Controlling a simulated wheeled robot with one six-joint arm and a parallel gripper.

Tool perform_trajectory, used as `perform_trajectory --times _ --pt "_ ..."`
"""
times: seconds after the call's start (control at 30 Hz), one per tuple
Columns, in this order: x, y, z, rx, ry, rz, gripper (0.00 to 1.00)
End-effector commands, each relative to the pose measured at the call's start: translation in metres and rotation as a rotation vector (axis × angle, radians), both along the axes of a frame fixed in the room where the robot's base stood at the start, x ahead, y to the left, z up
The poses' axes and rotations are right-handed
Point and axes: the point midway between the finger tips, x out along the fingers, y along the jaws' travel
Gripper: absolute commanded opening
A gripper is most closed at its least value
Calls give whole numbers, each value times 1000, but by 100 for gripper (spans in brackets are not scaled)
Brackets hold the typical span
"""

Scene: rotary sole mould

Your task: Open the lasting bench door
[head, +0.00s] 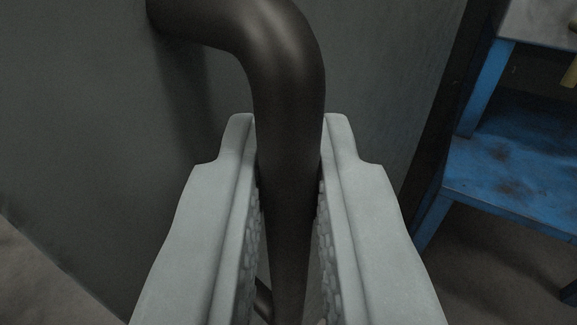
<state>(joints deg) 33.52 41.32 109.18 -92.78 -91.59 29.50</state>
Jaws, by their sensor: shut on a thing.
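A thick dark handle (286,75) bends out from a grey door panel (90,130) and runs down through the middle of the head view. My gripper (288,130) has one light grey finger on each side of the handle's straight part and is shut on it. The textured inner pads face the bar. The handle's lower part is partly hidden between the fingers. The door's hinge side cannot be made out.
A worn blue metal bench (510,180) with a lower shelf and legs stands to the right, beyond the door's right edge. Brownish floor shows at the lower left (40,285) and under the bench.

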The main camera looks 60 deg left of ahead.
Motion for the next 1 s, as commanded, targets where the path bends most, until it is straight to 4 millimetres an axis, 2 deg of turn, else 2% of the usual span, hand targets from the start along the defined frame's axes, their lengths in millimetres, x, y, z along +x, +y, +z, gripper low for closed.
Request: perform_trajectory --times 0.47,0.5,0.57,0.87,1.0 --pt "3 -4 1 -1 -2 0 0" --pt "3 -4 1 -1 -2 0 18" --pt "3 -4 1 -1 -2 0 30" --pt "1 -6 0 -1 -1 0 30" --pt "-5 -18 0 -1 -1 -2 30"
